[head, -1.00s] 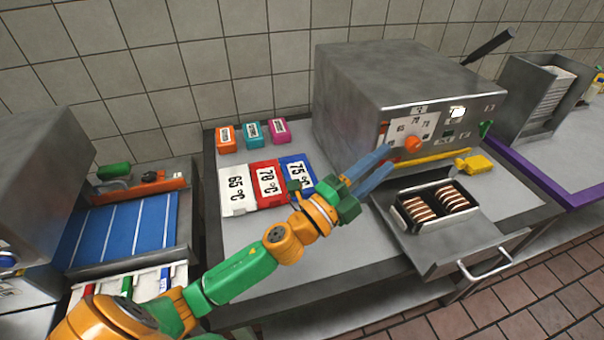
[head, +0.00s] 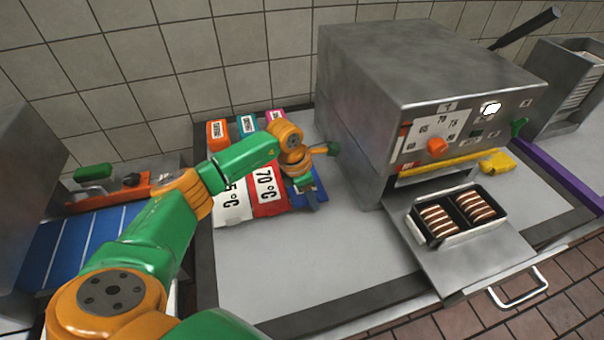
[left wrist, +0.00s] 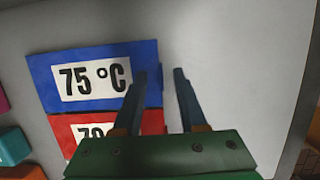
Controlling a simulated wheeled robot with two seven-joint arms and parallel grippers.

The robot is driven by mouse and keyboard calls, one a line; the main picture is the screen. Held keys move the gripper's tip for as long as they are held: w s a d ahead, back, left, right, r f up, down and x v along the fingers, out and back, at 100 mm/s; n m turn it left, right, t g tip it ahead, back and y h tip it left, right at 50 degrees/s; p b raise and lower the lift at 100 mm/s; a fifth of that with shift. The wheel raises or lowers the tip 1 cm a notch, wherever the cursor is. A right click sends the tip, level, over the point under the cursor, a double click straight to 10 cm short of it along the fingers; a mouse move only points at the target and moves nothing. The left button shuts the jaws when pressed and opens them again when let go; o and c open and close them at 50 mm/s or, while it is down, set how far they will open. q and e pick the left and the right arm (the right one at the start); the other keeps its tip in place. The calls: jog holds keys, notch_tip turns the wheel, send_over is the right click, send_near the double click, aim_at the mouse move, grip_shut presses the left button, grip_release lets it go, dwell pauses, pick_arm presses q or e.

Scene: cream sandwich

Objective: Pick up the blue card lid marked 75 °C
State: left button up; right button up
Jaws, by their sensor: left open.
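The blue card lid (head: 321,189) lies on the grey counter, mostly hidden by my left gripper in the head view. In the left wrist view the blue lid (left wrist: 45,72) shows its white label, 75 °C. My left gripper (left wrist: 160,76) is open and empty. Its left finger overlaps the lid's right edge and its right finger is over bare counter. I cannot tell whether the finger touches the lid. In the head view the left gripper (head: 311,197) points down at the lid. My right gripper is not in view.
The red 70 °C lid (head: 267,190) lies directly beside the blue one, with a white lid (head: 232,203) beyond. A metal oven (head: 350,120) rises close on the right.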

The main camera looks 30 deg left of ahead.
pick_arm(q)
jog(key=shift+f, duration=0.15)
jog(key=shift+s+d, duration=0.1)
grip_shut()
